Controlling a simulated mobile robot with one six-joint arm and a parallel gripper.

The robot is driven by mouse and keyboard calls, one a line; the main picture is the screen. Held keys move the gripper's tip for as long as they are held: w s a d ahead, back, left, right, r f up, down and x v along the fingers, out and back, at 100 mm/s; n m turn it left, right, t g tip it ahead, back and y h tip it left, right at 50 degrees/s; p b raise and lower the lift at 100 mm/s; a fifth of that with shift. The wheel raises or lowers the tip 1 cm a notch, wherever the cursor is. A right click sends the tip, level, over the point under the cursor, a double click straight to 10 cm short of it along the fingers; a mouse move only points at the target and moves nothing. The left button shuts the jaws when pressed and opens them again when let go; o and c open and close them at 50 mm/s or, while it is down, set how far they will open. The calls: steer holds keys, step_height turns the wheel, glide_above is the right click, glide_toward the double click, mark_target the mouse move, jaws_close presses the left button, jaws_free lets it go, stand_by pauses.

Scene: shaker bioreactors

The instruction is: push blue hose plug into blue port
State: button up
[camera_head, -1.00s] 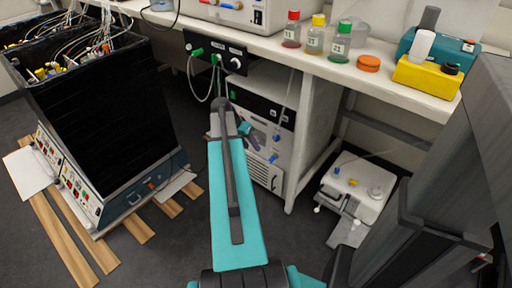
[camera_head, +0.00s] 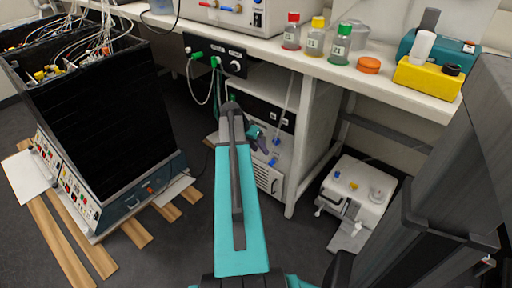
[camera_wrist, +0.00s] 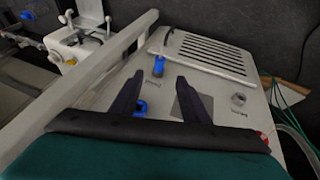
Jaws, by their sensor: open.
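Two blue fittings stand on the front panel of the white-and-black unit under the bench. In the head view the upper one (camera_head: 277,141) is at the end of a clear hose and the lower one (camera_head: 272,161) is just below it. In the wrist view one blue fitting (camera_wrist: 158,66) is beyond the fingertips and another (camera_wrist: 140,107) is beside the left finger, partly hidden. I cannot tell for certain which is plug or port. My gripper (camera_wrist: 155,82) is open and empty, its dark fingers close to the panel. It is partly hidden behind my arm in the head view (camera_head: 261,140).
The bench leg (camera_head: 312,140) stands right of the unit. A black panel with green plugs and hoses (camera_head: 215,62) hangs under the bench edge. A white device (camera_head: 357,190) is on the floor at right, a black-walled rack (camera_head: 110,125) at left. Bottles stand on the bench.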

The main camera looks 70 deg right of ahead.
mark_target(273, 162)
steer(key=b+x, duration=0.2)
steer(key=x, duration=0.9)
jaws_close()
steer(key=shift+w, duration=0.1)
steer(key=shift+w+a, duration=0.15)
steer(key=shift+a, duration=0.55)
steer(key=shift+w+a, duration=0.15)
steer(key=shift+a, duration=0.55)
stand_by(1.2)
steer(key=shift+w+a, duration=0.2)
steer(key=shift+a, duration=0.5)
steer(key=shift+w+a, duration=0.15)
steer(key=shift+a, duration=0.5)
